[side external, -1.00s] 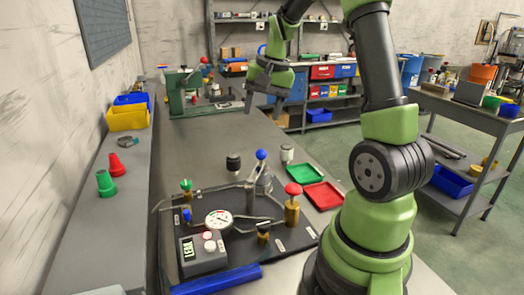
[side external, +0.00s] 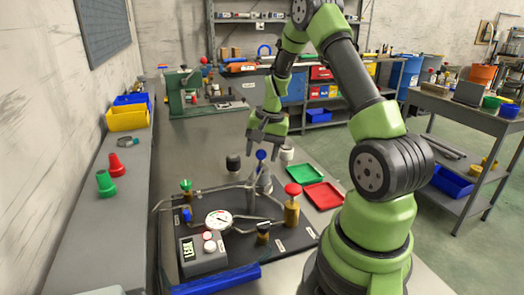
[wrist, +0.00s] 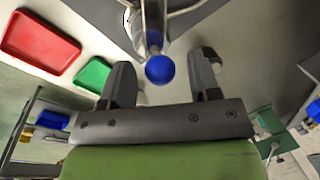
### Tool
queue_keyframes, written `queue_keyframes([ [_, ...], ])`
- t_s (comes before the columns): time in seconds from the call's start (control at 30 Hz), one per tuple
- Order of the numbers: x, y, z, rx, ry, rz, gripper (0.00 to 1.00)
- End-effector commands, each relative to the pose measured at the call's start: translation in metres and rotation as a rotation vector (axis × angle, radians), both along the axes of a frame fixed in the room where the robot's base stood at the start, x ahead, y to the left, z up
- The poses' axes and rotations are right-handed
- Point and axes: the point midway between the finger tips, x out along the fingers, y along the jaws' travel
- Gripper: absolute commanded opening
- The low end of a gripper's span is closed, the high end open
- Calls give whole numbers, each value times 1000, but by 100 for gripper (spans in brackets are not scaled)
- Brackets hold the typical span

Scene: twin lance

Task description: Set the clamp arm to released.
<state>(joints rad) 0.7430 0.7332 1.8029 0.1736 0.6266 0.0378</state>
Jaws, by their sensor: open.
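The clamp arm is most likely the upright metal lever (side external: 259,172) with a blue ball knob (side external: 261,155), at the back of the dark fixture board (side external: 215,262). My gripper (side external: 266,149) points down and is open right at the knob's height in the side view. In the wrist view the blue knob (wrist: 160,69) appears between the two spread fingertips (wrist: 163,72), with a gap on each side. The metal lever (wrist: 152,25) runs up from the knob there. I cannot tell whether the fingers are level with the knob or above it.
The board also bears a gauge (side external: 218,221), a red-knobbed brass valve (side external: 292,205) and a LEAK box (side external: 203,253). Green (side external: 305,173) and red (side external: 324,195) trays lie right.

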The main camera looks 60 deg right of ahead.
Motion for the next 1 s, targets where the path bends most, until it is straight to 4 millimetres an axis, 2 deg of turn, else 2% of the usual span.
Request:
queue_keyframes([
  [0.2,0,0,0,0,0,1,56],
  [0.4,0,0,0,0,0,1,10],
  [0.47,0,0,0,0,0,0,0],
  [0.77,3,0,0,1,0,29,0],
  [1.0,14,3,0,1,-2,150,0],
])
